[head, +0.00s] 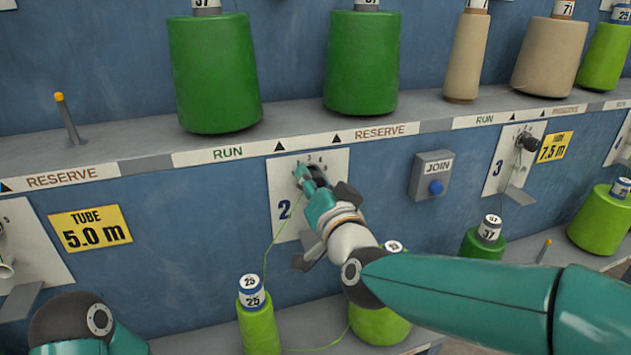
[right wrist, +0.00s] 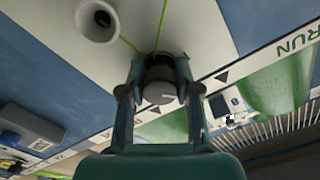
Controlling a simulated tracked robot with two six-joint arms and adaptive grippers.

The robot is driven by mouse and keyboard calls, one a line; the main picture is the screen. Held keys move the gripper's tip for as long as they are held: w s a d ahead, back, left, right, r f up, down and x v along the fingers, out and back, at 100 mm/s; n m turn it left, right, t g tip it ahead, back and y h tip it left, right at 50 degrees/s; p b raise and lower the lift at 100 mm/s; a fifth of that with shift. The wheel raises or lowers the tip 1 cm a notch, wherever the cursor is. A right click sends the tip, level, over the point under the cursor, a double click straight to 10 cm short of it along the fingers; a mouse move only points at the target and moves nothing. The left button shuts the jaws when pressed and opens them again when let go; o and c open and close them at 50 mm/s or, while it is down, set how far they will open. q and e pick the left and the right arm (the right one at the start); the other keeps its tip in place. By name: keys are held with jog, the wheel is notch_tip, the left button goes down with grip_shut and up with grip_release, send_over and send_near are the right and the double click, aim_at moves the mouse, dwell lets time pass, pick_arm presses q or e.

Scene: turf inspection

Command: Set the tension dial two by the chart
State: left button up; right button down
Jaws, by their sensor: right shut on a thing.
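Tension dial two is a dark knob with a grey face, and it shows in the right wrist view (right wrist: 160,88). It sits on the white plate marked 2 (head: 284,222). My right gripper (head: 312,177) is shut on the dial, one finger on each side, also in the right wrist view (right wrist: 159,92). A pale pointer line shows on the dial's face. The gripper hides most of the dial and part of its scale in the head view. I cannot read its setting. I cannot make out a chart. My left gripper is out of view.
A grey JOIN box (head: 431,176) with a blue button is right of the plate. Dial three (head: 526,141) is farther right. Green cones (head: 214,72) stand on the shelf above. A lime cone (head: 259,325) stands below. A green thread (head: 268,250) runs near my gripper.

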jog(key=c, duration=0.8)
grip_release()
jog(key=shift+d, duration=0.1)
jog(key=v, duration=1.2)
